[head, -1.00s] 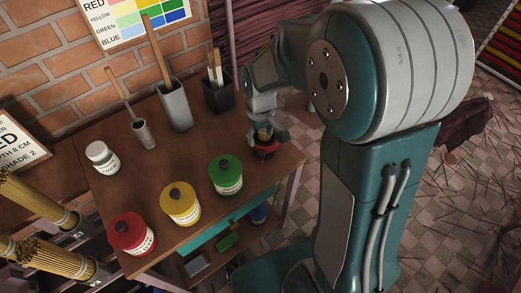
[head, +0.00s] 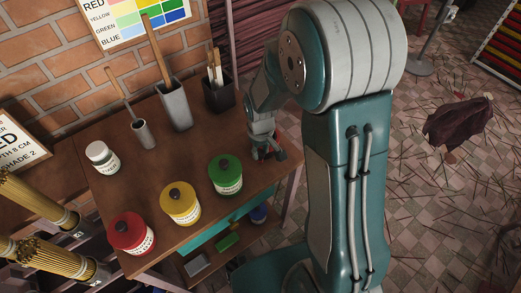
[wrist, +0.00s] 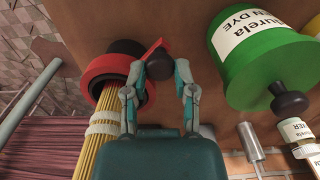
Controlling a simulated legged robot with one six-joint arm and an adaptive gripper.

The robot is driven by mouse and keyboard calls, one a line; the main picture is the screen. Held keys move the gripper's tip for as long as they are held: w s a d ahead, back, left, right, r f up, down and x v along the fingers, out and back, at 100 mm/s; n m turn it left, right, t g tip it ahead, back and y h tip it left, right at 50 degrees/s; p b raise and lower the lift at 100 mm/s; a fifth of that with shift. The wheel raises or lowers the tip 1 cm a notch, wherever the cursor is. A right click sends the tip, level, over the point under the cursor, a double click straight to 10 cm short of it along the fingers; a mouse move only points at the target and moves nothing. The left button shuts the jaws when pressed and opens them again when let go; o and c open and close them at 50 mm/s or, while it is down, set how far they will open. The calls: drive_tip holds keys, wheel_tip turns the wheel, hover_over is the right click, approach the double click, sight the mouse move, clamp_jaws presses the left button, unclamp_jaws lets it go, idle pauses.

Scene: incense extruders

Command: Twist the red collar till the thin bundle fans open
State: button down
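The red collar (wrist: 103,69) shows in the wrist view as a ring around a dark core at upper left. A red tab (wrist: 153,47) stands out from its right side. The thin yellow bundle (wrist: 97,130) runs down and left from the collar, with a pale band (wrist: 104,123) around it. My gripper (wrist: 159,73) is beside the collar, its two fingers apart with the tab near or between their tips; contact is unclear. In the head view my gripper (head: 268,150) is low at the table's right end, and the collar is mostly hidden.
Green (head: 225,175), yellow (head: 180,204) and red (head: 131,234) dye jars stand on the brown table (head: 150,175). A white jar (head: 102,157) and tool holders (head: 174,105) stand behind. The green jar (wrist: 262,60) is close right of my gripper in the wrist view.

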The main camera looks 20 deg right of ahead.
drive_tip(key=shift+d, duration=0.1)
drive_tip(key=w+d+n, duration=0.3)
drive_tip(key=d+n, duration=0.7)
drive_tip(key=n, duration=0.6)
drive_tip(key=shift+w+n, duration=0.25)
drive_tip(key=shift+n, duration=0.05)
idle(0.3)
drive_tip(key=shift+d, duration=0.1)
idle(0.4)
drive_tip(key=shift+c, duration=2.1)
unclamp_jaws()
drive_tip(key=shift+w, duration=0.1)
